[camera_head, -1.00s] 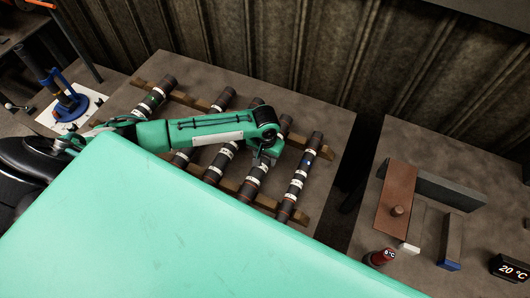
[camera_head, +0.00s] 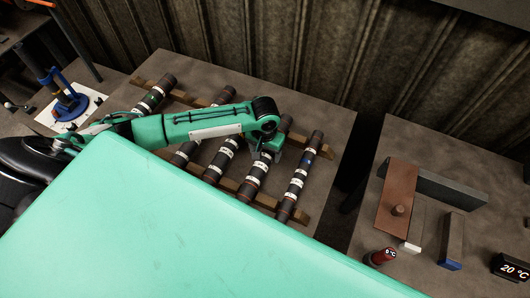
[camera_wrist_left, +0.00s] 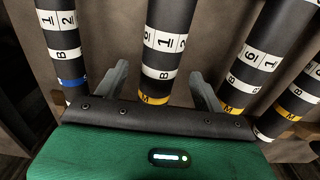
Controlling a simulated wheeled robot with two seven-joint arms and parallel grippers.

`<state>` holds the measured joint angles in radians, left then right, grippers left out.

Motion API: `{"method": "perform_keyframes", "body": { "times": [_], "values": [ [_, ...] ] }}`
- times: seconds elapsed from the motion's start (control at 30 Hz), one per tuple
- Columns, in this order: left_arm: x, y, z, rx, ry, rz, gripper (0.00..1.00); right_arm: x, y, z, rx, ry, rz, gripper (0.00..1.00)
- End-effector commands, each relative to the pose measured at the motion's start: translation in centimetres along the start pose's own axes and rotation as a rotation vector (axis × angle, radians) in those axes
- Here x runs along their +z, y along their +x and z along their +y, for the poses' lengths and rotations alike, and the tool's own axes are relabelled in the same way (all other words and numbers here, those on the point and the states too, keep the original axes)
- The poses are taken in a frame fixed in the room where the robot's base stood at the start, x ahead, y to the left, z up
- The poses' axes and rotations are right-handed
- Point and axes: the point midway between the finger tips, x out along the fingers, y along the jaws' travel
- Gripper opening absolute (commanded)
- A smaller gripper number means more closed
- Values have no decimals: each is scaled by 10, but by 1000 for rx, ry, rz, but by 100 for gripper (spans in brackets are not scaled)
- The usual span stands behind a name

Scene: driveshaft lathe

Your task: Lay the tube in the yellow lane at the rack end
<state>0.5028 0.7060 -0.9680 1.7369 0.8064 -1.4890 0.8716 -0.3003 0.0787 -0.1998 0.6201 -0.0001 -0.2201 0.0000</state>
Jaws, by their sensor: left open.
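Several dark tubes with white label bands lie side by side across two wooden rails of a rack (camera_head: 180,95). My left gripper (camera_head: 270,150) is over one of them, second from the right in the head view. In the left wrist view my open left gripper (camera_wrist_left: 162,85) has one finger on each side of a tube (camera_wrist_left: 165,35) with white bands and a yellow band marked M. I cannot tell whether the fingers touch it. A neighbouring tube (camera_wrist_left: 55,35) has a blue band; the tubes to the right (camera_wrist_left: 250,60) have yellow bands. I cannot make out a yellow lane.
A blue stand (camera_head: 66,100) is at left. A corrugated wall is behind.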

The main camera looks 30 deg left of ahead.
Motion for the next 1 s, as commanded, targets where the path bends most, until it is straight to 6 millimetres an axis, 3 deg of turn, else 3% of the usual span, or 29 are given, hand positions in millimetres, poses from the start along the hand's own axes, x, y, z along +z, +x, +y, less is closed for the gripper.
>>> {"method": "perform_keyframes", "body": {
  "times": [0.3,0.5,1.0],
  "values": [
    [-1,-72,1,2,0,6,70,2,16,3,3,-1,0,36],
    [-1,-101,1,2,0,4,70,2,20,2,3,-1,0,36],
    [0,-110,0,0,-1,2,70,2,21,2,2,-1,0,36]
  ]
}}
